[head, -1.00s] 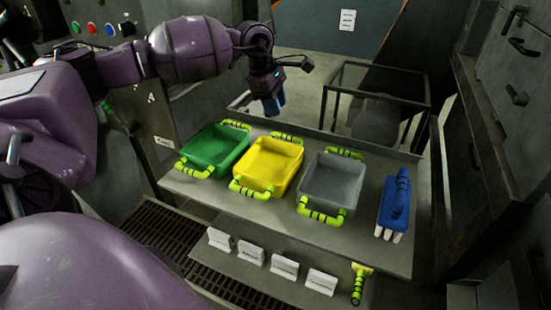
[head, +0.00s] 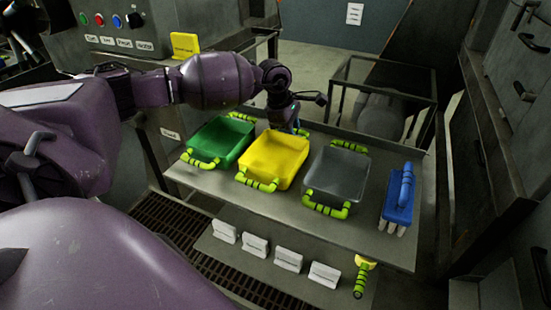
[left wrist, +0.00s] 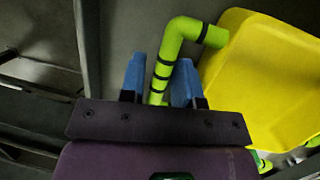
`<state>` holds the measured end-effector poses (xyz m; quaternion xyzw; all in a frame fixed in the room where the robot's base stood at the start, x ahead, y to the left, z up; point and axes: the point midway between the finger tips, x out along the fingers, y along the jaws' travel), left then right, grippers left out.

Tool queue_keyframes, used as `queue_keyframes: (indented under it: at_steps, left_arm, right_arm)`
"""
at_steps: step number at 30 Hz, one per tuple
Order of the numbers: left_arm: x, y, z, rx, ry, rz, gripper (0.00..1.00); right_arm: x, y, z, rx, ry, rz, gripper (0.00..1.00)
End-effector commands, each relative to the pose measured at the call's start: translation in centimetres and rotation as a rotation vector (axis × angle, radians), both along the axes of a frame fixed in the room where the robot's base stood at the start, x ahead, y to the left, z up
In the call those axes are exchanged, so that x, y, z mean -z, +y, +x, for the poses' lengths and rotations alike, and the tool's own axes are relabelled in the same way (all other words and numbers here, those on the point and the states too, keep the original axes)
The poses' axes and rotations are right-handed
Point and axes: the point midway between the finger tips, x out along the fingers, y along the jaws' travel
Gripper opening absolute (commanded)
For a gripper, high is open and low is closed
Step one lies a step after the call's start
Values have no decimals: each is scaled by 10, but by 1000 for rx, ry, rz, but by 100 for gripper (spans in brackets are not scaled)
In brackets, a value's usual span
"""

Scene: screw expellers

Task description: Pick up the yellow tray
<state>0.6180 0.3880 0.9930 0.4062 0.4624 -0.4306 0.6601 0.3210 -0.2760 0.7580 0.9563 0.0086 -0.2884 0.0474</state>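The yellow tray (head: 272,160) stands on the grey bench (head: 370,232) between a green tray (head: 221,142) and a grey tray (head: 336,174). It has a green handle with black bands at its near and far sides. My left gripper (head: 292,128) is at the far side of the yellow tray. In the left wrist view its blue fingers (left wrist: 160,80) are apart, with the far handle (left wrist: 167,65) of the yellow tray (left wrist: 262,80) showing between them. Whether the fingers touch the handle cannot be told. My right gripper is not in view.
A blue brush (head: 399,195) lies at the right end of the bench. Several white blocks (head: 256,245) and a green-handled tool (head: 361,277) are on the lower shelf. A dark frame (head: 382,98) stands behind the bench, and cabinets line the right.

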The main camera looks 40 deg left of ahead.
Motion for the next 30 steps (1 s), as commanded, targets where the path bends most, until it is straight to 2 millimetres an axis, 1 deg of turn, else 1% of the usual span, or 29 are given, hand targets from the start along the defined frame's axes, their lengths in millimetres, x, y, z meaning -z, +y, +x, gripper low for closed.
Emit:
queue_keyframes:
  at_steps: [5,6,11,12,23,26,30]
  left_arm:
    - [0,0,0,0,-2,1,30]
    - [0,0,0,0,-2,1,27]
    - [0,0,0,0,-2,0,2]
    - [0,0,0,0,-2,0,0]
    - [-2,0,1,0,-2,0,0]
    - [-8,0,1,0,-5,-1,0]
    - [-29,0,1,1,-6,1,0]
  right_arm:
    - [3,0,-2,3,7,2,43]
    - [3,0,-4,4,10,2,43]
    - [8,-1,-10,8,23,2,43]
    - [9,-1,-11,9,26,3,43]
    - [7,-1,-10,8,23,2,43]
    - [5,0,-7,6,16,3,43]
    - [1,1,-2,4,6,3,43]
